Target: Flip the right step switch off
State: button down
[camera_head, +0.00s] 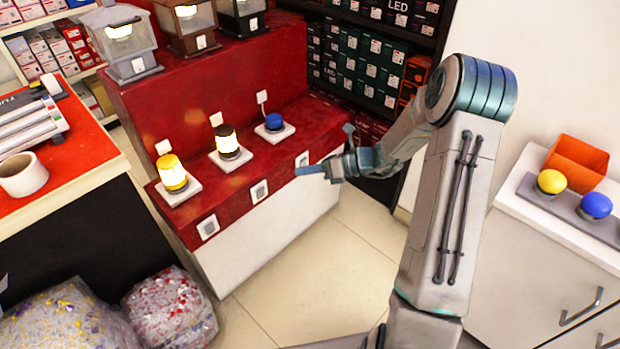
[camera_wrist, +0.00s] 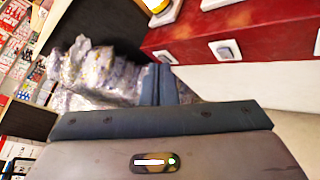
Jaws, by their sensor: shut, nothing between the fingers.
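The right step switch (camera_head: 302,159) is a small white plate on the red front face of the lower step, below the blue lamp (camera_head: 274,122). My gripper (camera_head: 300,171) is shut and empty. Its fingertips appear just below the right switch in the head view; I cannot tell whether they touch it. The blue lamp looks unlit. In the wrist view, my shut fingers (camera_wrist: 158,84) point toward the bags, and a switch plate (camera_wrist: 225,50) shows on the red face; another plate (camera_wrist: 317,42) is cut by the right edge. The right switch's rocker position is too small to tell.
The left switch (camera_head: 208,227) and middle switch (camera_head: 259,192) sit below the lit yellow lamp (camera_head: 172,174) and lit black lamp (camera_head: 227,142). Lanterns (camera_head: 187,22) stand on the upper step. Clear bags (camera_head: 168,310) lie lower left. A white cabinet (camera_head: 545,270) stands right. Floor is clear before the step.

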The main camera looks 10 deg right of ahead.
aim_at(304, 161)
jog(key=w+d+f+m+t+h+b, duration=0.1)
jog(key=w+d+f+m+t+b, duration=0.3)
jog(key=f+m, duration=0.5)
jog(key=w+d+f+m+t+h+b, duration=0.1)
jog(key=w+d+f+m+t+b, duration=0.3)
jog(key=d+f+m, duration=0.5)
notch_tip(304, 161, down, 4)
jog(key=w+t, duration=0.2)
jog(key=t, duration=0.1)
jog(key=shift+r+m+t+h, duration=0.25)
jog(key=shift+m+t+h, duration=0.05)
jog(key=shift+t+h, duration=0.1)
jog(key=shift+w, duration=0.1)
jog(key=b+x, duration=0.5)
jog(key=x, duration=0.7)
jog(key=shift+w+a, duration=0.25)
jog(key=shift+a, duration=0.05)
jog(key=shift+w+a+r, duration=0.15)
jog(key=shift+w+a, duration=0.15)
jog(key=shift+w, duration=0.15)
jog(key=shift+d+r, duration=0.1)
